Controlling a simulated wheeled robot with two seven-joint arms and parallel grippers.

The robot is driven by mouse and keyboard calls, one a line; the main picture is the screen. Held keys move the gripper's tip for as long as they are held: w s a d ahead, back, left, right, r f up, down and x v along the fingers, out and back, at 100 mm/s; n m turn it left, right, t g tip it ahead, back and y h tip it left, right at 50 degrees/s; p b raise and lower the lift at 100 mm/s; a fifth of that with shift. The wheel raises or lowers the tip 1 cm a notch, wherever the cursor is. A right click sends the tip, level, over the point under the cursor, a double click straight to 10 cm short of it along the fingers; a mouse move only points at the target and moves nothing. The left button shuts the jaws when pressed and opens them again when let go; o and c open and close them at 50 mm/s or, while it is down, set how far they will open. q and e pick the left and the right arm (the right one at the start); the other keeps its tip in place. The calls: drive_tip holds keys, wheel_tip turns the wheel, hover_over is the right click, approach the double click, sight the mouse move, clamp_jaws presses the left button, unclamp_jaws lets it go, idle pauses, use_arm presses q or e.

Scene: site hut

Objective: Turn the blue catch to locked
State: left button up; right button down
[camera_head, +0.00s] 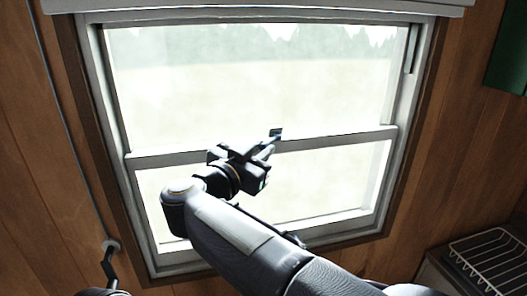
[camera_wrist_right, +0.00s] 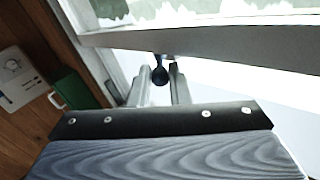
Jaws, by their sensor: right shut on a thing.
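The blue catch (camera_head: 276,132) sits on the middle rail of the window, near its centre, and looks dark against the bright glass. In the right wrist view the catch (camera_wrist_right: 160,76) shows as a small dark blue knob under the rail, between my fingertips. My right gripper (camera_head: 267,152) reaches up to the rail and is shut on the catch. The two pale fingers also show in the right wrist view (camera_wrist_right: 161,85), one on each side of the knob. Part of the catch is hidden by the fingers. My left gripper is not in view.
The window frame (camera_head: 391,185) surrounds the catch, with wood-panelled wall (camera_head: 455,130) on both sides. A rod with a crank (camera_head: 110,262) hangs at left. A wire rack (camera_head: 485,258) stands at lower right. A green item (camera_head: 508,65) hangs at upper right.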

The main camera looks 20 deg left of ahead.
drive_tip(key=shift+r, duration=0.1)
drive_tip(key=c, duration=1.6)
unclamp_jaws()
drive_tip(key=shift+w, duration=0.1)
drive_tip(key=s, duration=0.2)
drive_tip(key=s+a+b, duration=0.1)
drive_tip(key=s, duration=0.2)
drive_tip(key=s+b, duration=0.1)
drive_tip(key=s, duration=0.1)
drive_tip(key=shift+s+a, duration=0.25)
drive_tip(key=shift+s, duration=0.15)
